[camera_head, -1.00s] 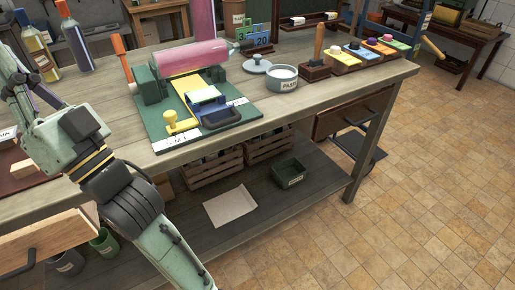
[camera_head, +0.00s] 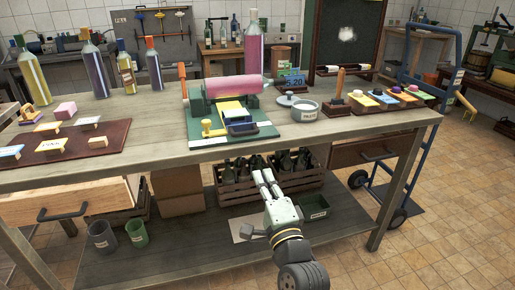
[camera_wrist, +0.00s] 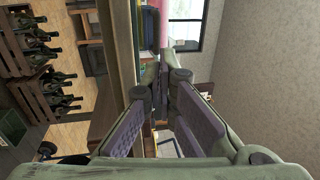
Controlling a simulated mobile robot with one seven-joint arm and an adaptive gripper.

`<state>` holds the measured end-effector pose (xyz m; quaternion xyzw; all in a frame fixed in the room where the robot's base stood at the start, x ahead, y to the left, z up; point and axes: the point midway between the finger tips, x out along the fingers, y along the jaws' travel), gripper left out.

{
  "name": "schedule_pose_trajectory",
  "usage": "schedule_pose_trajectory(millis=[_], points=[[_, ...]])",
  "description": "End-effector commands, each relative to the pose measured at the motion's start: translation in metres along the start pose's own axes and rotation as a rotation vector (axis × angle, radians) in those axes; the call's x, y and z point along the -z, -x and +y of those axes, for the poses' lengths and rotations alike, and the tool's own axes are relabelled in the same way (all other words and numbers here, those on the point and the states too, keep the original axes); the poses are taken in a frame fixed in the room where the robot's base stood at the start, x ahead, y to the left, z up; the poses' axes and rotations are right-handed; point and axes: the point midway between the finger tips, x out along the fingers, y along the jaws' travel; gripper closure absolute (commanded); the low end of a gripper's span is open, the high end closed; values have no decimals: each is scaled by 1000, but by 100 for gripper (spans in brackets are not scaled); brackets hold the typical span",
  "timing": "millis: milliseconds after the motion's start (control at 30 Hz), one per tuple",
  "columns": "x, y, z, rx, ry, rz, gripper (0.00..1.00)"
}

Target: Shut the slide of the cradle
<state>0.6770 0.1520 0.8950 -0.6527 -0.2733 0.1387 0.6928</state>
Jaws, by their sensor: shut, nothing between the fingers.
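The cradle (camera_head: 200,107) stands on the bench with a green base, and a pink bottle (camera_head: 228,88) lies across its top. My gripper (camera_head: 262,176) is shut and empty, in front of the bench and apart from the cradle. In the wrist view its fingers (camera_wrist: 158,78) point toward the bench edge, and the cradle is mostly hidden.
A brown board (camera_head: 66,151) with labels lies left. An open drawer (camera_head: 65,199) juts out at left.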

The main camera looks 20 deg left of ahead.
Motion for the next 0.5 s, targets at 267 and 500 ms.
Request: schedule_pose_trajectory(millis=[267, 500], points=[[0, -34, -3, -2, -4, -2, 100], [0, -87, -3, -2, -2, -2, 100]])
